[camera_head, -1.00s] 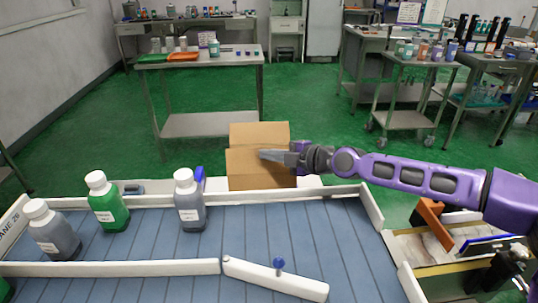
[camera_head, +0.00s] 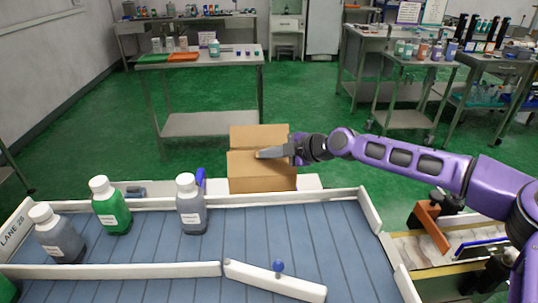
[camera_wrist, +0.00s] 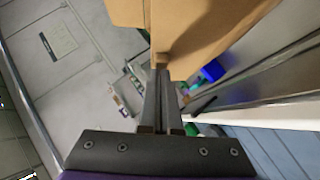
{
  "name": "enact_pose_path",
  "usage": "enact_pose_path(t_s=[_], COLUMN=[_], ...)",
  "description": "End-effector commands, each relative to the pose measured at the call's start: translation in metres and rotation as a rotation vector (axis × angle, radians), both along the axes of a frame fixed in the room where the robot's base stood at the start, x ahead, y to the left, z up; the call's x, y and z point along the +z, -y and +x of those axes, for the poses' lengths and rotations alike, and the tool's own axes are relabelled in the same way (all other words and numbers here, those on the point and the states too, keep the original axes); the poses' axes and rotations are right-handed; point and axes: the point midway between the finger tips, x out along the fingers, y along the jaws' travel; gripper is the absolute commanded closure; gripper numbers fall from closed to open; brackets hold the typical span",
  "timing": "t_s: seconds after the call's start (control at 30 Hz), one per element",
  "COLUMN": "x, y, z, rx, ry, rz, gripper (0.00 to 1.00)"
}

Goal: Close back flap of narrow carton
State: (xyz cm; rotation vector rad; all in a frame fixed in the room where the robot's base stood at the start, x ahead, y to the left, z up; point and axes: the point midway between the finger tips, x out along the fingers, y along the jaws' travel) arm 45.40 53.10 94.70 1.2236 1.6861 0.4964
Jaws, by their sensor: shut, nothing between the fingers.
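The narrow carton (camera_head: 262,177) is a brown cardboard box beyond the conveyor's far rail. A tan panel (camera_head: 259,135) shows behind its front part; I cannot tell whether this is the back flap standing up or lying over the top. My gripper (camera_head: 264,154) reaches in from the right, with its shut, empty fingers in front of the carton's upper part. In the wrist view, the fingertips (camera_wrist: 160,66) are at the lower edge of the carton's cardboard (camera_wrist: 200,35). Whether they touch it is unclear.
A conveyor (camera_head: 300,235) with white rails fills the foreground. Grey (camera_head: 191,205) and green (camera_head: 111,206) bottles stand on it at the left. A blue-knobbed white guide bar (camera_head: 275,280) lies at the front. A steel table (camera_head: 198,123) stands behind the carton.

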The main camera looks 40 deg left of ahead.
Motion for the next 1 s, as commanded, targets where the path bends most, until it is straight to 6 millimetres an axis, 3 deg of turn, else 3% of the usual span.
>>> enact_pose_path(t_s=[0.17,0.57,1.0], x=[0.004,-0.01,-0.027], y=[-0.01,-0.026,-0.034], z=[0.01,0.028,0.04], rx=[-0.001,0.0,0.0], ry=[-0.124,-0.391,-0.397], rz=[-0.102,-0.323,-0.329], gripper=[1.0,1.0,1.0])
